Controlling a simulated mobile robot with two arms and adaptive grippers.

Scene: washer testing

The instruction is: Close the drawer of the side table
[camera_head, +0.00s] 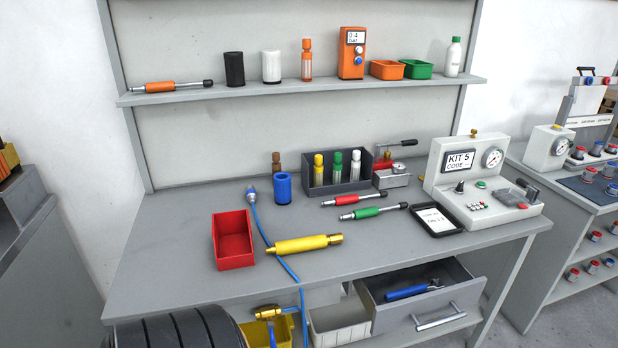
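The drawer (395,325) is under the right part of the grey workbench top (165,265). It is pulled out toward me and stands open. Its grey front panel carries a metal bar handle (437,318). A blue-handled tool (408,291) lies inside the drawer, and the drawer's dark interior shows around it. Neither of my grippers is in view.
A white bin (340,322) stands just left of the drawer, and a yellow bin (257,335) is farther left. A blue hose (291,272) hangs over the front edge. A red bin (232,241) and gauge box (480,185) stand on top.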

